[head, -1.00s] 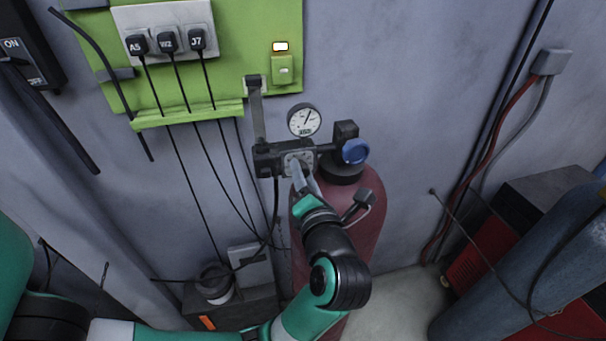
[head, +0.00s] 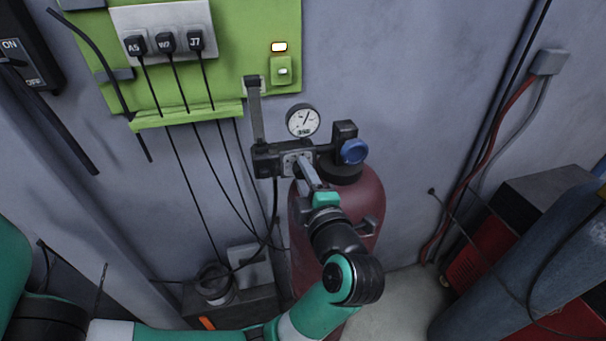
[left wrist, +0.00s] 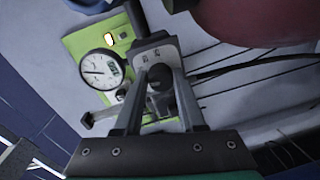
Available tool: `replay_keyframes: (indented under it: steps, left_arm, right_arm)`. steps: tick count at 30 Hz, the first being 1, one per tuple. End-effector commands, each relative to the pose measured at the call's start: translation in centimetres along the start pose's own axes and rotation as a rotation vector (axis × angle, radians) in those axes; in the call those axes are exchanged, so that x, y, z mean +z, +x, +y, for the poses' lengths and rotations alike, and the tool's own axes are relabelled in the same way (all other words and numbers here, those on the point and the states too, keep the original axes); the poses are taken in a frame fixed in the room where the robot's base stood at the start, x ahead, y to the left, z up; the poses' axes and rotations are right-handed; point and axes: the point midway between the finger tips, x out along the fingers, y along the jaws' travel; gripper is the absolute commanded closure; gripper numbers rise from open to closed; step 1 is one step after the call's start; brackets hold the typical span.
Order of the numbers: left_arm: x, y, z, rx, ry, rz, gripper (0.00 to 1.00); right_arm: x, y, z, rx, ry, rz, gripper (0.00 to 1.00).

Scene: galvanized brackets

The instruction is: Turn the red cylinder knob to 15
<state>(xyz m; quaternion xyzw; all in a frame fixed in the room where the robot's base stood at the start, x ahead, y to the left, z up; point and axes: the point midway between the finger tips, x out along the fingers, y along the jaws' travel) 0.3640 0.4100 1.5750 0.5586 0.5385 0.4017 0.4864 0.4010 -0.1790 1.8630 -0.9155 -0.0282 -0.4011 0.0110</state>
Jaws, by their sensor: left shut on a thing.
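The dark red cylinder (head: 365,205) stands upright against the wall. Its grey regulator block (head: 268,160) carries a round white gauge (head: 303,120), also in the left wrist view (left wrist: 98,70). The gauge's needle points up and slightly right in the head view; its digits are too small to read. My left gripper (head: 302,164) reaches the block's front plate from below. In the left wrist view its fingers (left wrist: 161,82) are shut on a small dark knob (left wrist: 160,74) between them. The fingers partly hide the knob and its markings. My right gripper is out of view.
A blue round handle (head: 354,151) sits right of the regulator. A green panel (head: 230,60) with plugs and hanging cables is up left. A blue cylinder (head: 560,240) and a red machine (head: 475,265) stand at the right.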

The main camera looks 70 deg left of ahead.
Motion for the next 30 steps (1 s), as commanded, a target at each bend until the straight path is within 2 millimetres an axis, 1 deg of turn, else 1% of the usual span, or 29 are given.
replay_keyframes:
  steps: [3,10,25,26,30]
  left_arm:
    - [0.06,-0.05,0.06,0.002,0.064,0.004,1.00]
    - [0.07,-0.04,0.04,0.003,0.141,0.010,1.00]
    - [0.07,-0.03,0.02,0.003,0.162,0.012,1.00]
    - [0.07,-0.03,0.02,0.003,0.162,0.012,0.59]
    - [0.06,-0.03,0.01,0.003,0.161,0.012,0.34]
  right_arm:
    - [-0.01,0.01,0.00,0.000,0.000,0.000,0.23]
    - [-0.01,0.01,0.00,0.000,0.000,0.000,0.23]
    - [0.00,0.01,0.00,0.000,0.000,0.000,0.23]
    - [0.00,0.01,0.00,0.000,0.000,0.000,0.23]
    - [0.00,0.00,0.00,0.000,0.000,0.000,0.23]
